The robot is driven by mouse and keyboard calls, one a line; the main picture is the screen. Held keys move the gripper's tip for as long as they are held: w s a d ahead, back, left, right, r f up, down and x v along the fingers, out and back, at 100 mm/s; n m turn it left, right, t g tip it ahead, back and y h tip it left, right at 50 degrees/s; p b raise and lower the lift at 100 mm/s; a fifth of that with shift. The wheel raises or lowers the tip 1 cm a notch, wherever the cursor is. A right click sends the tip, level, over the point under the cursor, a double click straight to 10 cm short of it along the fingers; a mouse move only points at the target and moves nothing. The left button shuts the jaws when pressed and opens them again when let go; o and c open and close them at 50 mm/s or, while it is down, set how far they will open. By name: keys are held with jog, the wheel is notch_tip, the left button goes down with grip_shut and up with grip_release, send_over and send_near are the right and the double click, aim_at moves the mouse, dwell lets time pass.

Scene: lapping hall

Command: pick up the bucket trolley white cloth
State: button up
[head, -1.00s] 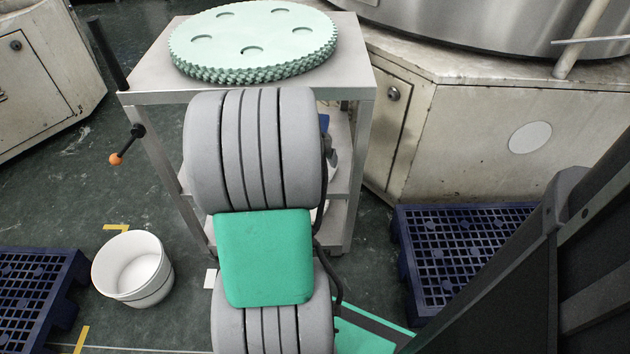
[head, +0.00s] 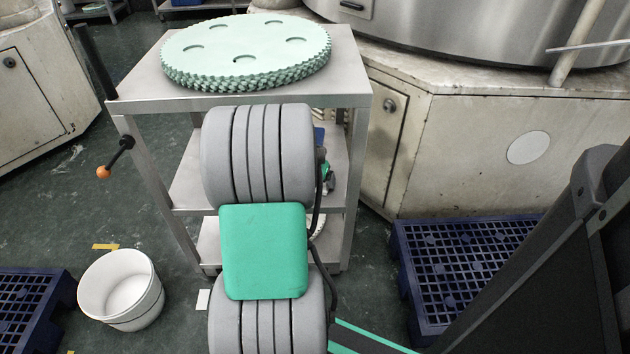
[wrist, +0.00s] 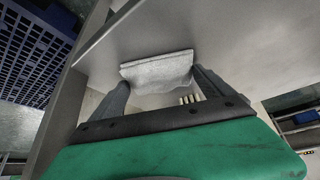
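The white cloth (wrist: 157,70) shows in the wrist view as a small folded block against a grey surface. My gripper (wrist: 160,78) has its two dark fingers set wide apart, one at each side of the cloth. The fingertips are close to its side edges; I cannot tell whether they touch. In the head view my arm hides the gripper and the cloth. The grey trolley (head: 137,82) stands in front of me with open shelves below its top, and my arm is in front of them.
A pale green toothed disc stack (head: 245,45) covers much of the trolley top. A white bucket (head: 122,290) stands on the floor at left. Blue pallets lie at left (head: 30,305) and right (head: 470,260). A beige machine base (head: 480,150) stands close behind at right.

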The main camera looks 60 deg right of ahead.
jog(key=c, duration=0.8)
jog(key=shift+r, duration=0.3)
jog(key=r+p, duration=0.1)
jog(key=r, duration=0.1)
jog(key=r+p, duration=0.1)
jog(key=shift+a+r, duration=0.2)
jog(key=shift+r, duration=0.2)
jog(key=s+a+r+p, duration=0.2)
jog(key=a+r, duration=0.1)
jog(key=a, duration=0.1)
jog(key=s+a+r+p, duration=0.2)
jog(key=a, duration=0.2)
jog(key=s+a+r+p, duration=0.1)
jog(key=s+a+r, duration=0.1)
jog(key=a+r, duration=0.1)
jog(key=shift+s+a+r+p, duration=0.2)
jog(key=shift+a+r+p, duration=0.15)
jog(key=shift+a, duration=0.2)
